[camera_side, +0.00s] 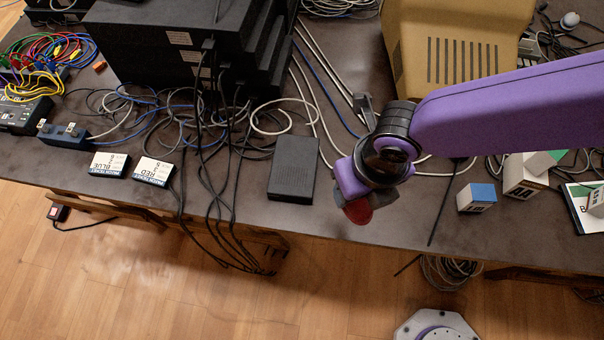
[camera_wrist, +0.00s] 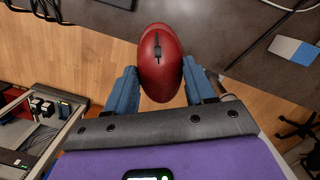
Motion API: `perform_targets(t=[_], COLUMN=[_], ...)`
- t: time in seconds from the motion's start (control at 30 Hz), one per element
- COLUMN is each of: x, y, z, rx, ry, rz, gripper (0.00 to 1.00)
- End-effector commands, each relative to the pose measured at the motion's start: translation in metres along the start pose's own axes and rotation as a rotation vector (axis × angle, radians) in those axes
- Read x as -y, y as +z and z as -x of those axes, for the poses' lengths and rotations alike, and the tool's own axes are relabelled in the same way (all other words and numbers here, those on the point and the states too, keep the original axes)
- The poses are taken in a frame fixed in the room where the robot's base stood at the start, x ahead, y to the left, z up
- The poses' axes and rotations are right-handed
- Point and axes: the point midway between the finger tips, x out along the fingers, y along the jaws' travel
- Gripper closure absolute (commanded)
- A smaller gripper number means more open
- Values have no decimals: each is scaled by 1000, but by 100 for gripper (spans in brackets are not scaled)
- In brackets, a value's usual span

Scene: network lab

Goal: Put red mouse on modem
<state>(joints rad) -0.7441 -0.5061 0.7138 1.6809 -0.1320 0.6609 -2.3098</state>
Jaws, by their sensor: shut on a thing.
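The red mouse (camera_wrist: 160,62) is held between the two blue fingers of my gripper (camera_wrist: 161,86), and its dark wheel strip faces the wrist camera. In the side view the mouse (camera_side: 358,211) shows as a red patch under my gripper (camera_side: 352,200), near the table's front edge. My gripper is shut on it, and it appears to be off the table. A flat black box (camera_side: 293,168), which may be the modem, lies on the table to the left of my gripper. Its top looks bare. The wrist view shows only a dark corner at the top, perhaps this box.
Black cables (camera_side: 215,185) hang over the front edge left of the flat box. A black equipment stack (camera_side: 180,45) and a beige case (camera_side: 445,50) stand behind. A blue-and-white box (camera_side: 476,198) is at right.

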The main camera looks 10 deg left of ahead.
Motion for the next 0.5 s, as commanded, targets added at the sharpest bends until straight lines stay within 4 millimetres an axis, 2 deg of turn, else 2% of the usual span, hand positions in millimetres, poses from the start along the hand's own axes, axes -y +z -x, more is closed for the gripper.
perform_targets(t=[0.37,0.5], x=[-32,-40], y=[45,55], z=[-32,-54], rx=[0,-2], ry=[0,-1], rz=[-2,-2], gripper=[78,78])
